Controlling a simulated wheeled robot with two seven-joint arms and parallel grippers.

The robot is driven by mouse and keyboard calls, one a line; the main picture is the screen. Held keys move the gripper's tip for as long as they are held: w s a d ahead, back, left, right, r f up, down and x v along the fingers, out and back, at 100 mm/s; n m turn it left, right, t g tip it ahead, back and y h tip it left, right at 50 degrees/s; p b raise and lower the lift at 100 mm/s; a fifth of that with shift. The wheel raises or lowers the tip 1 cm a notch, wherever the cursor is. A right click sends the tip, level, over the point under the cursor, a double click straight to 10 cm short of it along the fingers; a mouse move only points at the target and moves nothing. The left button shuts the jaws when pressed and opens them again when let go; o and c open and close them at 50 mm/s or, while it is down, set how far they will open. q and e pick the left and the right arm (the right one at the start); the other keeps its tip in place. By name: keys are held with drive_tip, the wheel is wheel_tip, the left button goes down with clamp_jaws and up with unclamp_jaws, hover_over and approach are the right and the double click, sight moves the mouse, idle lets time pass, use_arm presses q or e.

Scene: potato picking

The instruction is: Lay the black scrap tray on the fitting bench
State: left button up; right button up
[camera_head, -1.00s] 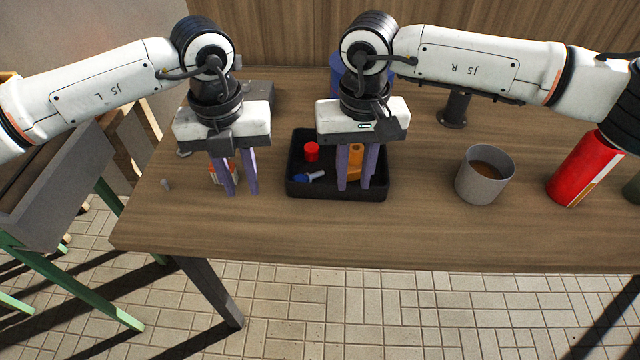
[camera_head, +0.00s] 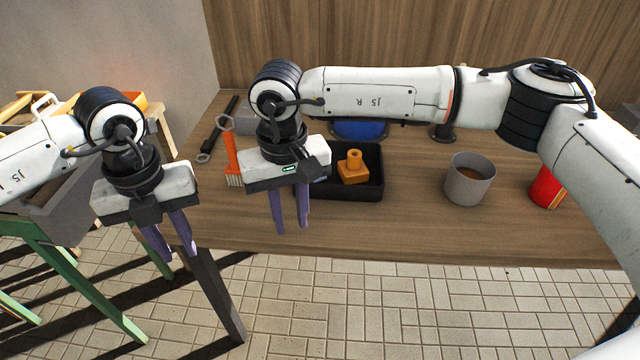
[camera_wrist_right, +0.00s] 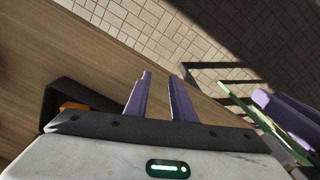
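The black scrap tray (camera_head: 378,192) lies on the brown wooden table and holds an orange fitting (camera_head: 352,168). Its left part is hidden behind my right gripper (camera_head: 292,228), which is in front and to the left of it. The right fingers are apart with nothing between them. The tray's corner also shows at the left of the right wrist view (camera_wrist_right: 49,101). My left gripper (camera_head: 178,250) is open and empty, beyond the table's left end. A grey-topped stand with green legs (camera_head: 62,222) is at the far left; I cannot tell whether it is the fitting bench.
A grey mug (camera_head: 468,182) and a red can (camera_head: 546,188) stand right of the tray. A red brush (camera_head: 232,162) and a dark wrench (camera_head: 212,140) lie to its left. A blue object (camera_head: 360,130) is behind it. The table's front strip is clear.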

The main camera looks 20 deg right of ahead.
wheel_tip(320, 180, up, 12)
drive_tip(key=shift+d, duration=0.15)
idle(0.3)
idle(0.4)
